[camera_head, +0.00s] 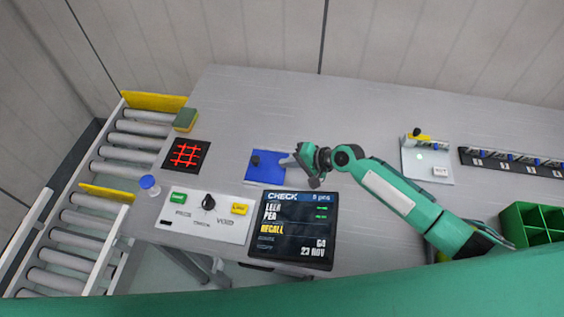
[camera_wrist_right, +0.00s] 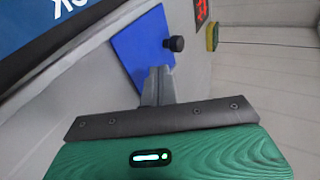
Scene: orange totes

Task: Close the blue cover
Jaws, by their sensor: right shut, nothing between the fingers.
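The blue cover (camera_head: 265,168) is a flat blue panel near the middle of the table, with a dark knob (camera_head: 256,160) on its left part. It looks as if it lies about level with the table. In the right wrist view the blue cover (camera_wrist_right: 140,50) is beyond the fingertips, with the black knob (camera_wrist_right: 174,43) at its right edge. My right gripper (camera_head: 288,161) is shut and empty, with its fingertips over or at the cover's right side. In the right wrist view the right gripper (camera_wrist_right: 158,72) overlaps the cover's lower edge; I cannot tell whether it touches. My left gripper is not in view.
A screen (camera_head: 292,230) and a white control panel (camera_head: 204,215) lie in front of the cover. A black pad with a red grid (camera_head: 186,155) is to its left. A roller conveyor (camera_head: 115,165) runs along the left. The table behind the cover is clear.

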